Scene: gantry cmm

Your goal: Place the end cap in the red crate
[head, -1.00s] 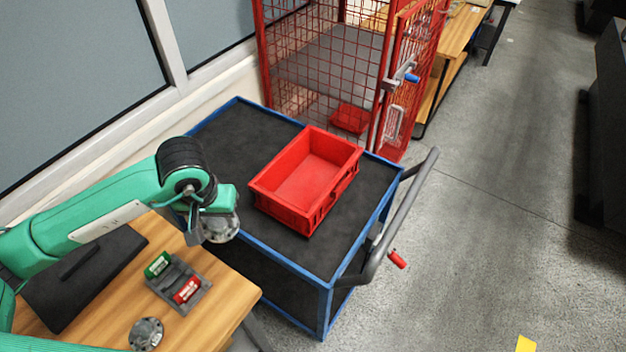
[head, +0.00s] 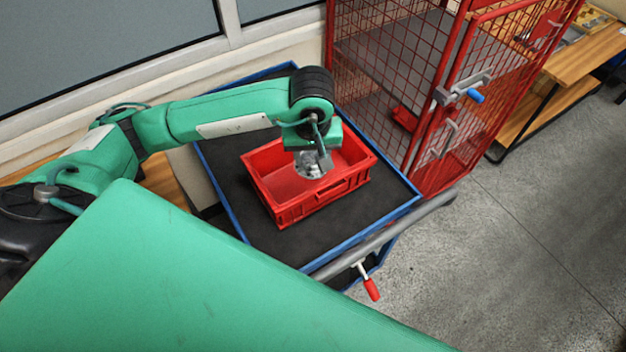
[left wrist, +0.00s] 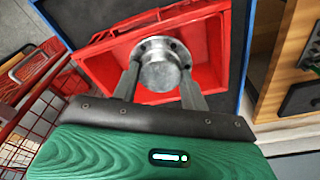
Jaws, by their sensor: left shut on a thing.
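The end cap (left wrist: 160,66) is a round grey metal piece with a flange and bolt holes. My left gripper (left wrist: 161,82) is shut on it, one finger on each side. In the head view the end cap (head: 311,167) is over the red crate (head: 283,212), below my left gripper (head: 318,158). The red crate is open and its visible floor is bare; it also shows behind the end cap in the left wrist view (left wrist: 205,45). I cannot tell exactly how high the end cap is above the crate floor. My right gripper is not in view.
The crate stands on a dark-topped cart with a blue frame (head: 225,195). A red mesh cage (head: 400,60) stands close behind. A wooden bench (head: 560,75) is at the far right, with open floor before it.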

